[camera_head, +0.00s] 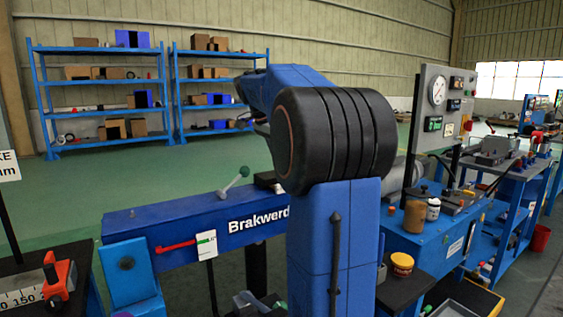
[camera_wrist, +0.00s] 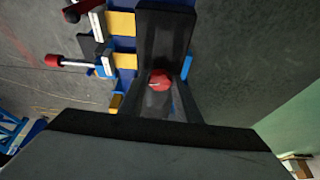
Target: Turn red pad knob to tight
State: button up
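In the wrist view a small round red knob (camera_wrist: 160,80) with a pale line across it sits on a dark block (camera_wrist: 165,28). My gripper (camera_wrist: 161,78) is open, its two dark fingers on either side of the knob. A gap seems to show on both sides, so I see no clear contact. I cannot read a tight mark in either view. In the head view my own arm hides the gripper, and this knob cannot be made out.
Left of the knob, the wrist view shows yellow blocks (camera_wrist: 121,61) and a red-ended lever (camera_wrist: 54,61). The head view shows a blue beam (camera_head: 190,222) with a red pointer (camera_head: 176,246), a workbench with jars on the right, and shelves behind open green floor (camera_head: 110,185).

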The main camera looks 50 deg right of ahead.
jog(key=shift+o, duration=1.2)
jog(key=v, duration=1.7)
jog(key=shift+a, duration=0.15)
jog(key=shift+r, duration=0.1)
